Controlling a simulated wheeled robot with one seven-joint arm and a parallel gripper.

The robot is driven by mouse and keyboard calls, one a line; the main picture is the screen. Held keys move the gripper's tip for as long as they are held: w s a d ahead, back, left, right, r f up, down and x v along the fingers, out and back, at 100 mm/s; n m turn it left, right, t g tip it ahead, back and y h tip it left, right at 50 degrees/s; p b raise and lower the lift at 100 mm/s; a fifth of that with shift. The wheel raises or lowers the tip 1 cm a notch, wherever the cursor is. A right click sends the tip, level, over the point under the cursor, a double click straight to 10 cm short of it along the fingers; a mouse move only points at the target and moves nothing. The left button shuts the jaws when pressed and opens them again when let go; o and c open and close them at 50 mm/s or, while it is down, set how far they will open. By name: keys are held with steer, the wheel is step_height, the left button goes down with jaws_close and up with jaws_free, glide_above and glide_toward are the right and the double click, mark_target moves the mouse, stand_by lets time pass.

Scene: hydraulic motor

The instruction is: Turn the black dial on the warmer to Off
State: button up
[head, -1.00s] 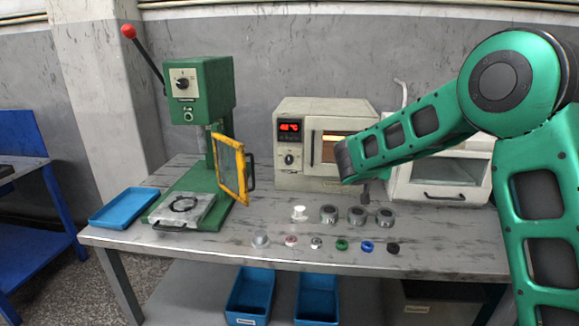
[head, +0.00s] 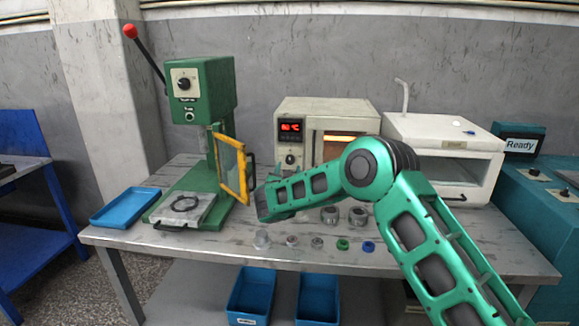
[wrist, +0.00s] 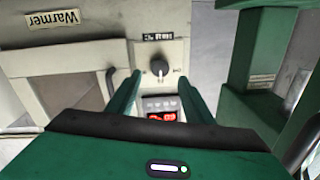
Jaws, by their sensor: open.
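The warmer (head: 362,112) is a cream box at the back of the bench with a red lit display (head: 290,127) and an orange-glowing window. Its black dial (head: 290,159) sits below the display. The wrist view shows the warmer upside down, with the dial (wrist: 159,67) near the middle and the red display (wrist: 162,116) below it in the picture. My gripper (wrist: 159,78) is open, and its two green fingers frame the dial from either side in that view. I cannot tell that they touch it. In the head view my gripper's fingers are hard to make out.
The green press (head: 207,92) with its yellow-framed guard (head: 232,165) stands close left of my arm's end. A white cabinet (head: 441,135) stands to the right. Small parts, including a green ring (head: 342,244), lie along the bench front. A blue tray (head: 125,207) is at left.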

mark_target(290, 161)
steer(key=shift+w, duration=3.05)
steer(key=c, duration=1)
steer(key=shift+a, duration=0.15)
steer(key=shift+c, duration=0.2)
